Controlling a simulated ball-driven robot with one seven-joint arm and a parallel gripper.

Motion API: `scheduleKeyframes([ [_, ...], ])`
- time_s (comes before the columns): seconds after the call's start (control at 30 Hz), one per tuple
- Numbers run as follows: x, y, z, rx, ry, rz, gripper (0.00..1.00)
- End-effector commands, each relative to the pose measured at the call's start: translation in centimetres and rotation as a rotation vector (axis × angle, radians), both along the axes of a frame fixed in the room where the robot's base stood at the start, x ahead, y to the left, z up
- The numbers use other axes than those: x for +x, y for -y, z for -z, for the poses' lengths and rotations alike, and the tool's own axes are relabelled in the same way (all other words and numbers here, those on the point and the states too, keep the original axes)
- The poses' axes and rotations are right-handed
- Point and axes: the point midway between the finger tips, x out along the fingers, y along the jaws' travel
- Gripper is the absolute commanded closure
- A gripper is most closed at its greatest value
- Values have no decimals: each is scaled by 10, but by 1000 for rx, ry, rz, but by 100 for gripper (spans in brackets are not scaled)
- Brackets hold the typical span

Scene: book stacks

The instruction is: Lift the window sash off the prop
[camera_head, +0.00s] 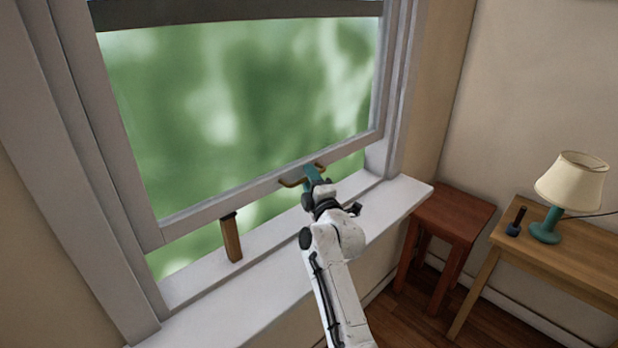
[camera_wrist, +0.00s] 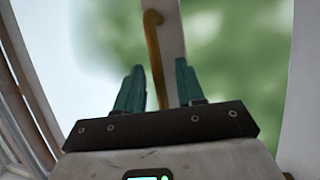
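The window sash (camera_head: 245,198) is raised above the sill, with a gap below its bottom rail. A short wooden prop (camera_head: 232,240) stands on the sill left of my gripper, its top at the underside of the rail. A brass handle (camera_head: 290,184) is on the bottom rail. My gripper (camera_head: 312,174) is at this handle and hides its middle. In the wrist view, my gripper's teal fingers (camera_wrist: 158,78) are apart, with the handle (camera_wrist: 154,50) running between them and a gap visible on each side. The prop is not in the wrist view.
The white sill (camera_head: 210,318) runs below the sash. A reddish wooden stool (camera_head: 455,213) stands right of the window. Beside it, a wooden table (camera_head: 575,262) holds a lamp (camera_head: 570,185) and a small dark-handled object (camera_head: 516,222).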

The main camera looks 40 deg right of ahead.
Motion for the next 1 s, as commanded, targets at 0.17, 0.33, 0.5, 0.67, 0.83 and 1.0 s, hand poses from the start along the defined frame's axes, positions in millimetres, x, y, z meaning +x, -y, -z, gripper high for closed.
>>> scheduleKeyframes([
  [0.17,6,2,-1,1,0,0,62],
  [0.33,6,2,-1,0,0,0,62],
  [0.5,6,2,-1,0,0,0,74],
  [0.67,6,2,-1,0,0,0,89],
  [0.83,6,2,-1,0,0,0,100],
  [1.0,6,2,-1,0,-1,0,100],
])
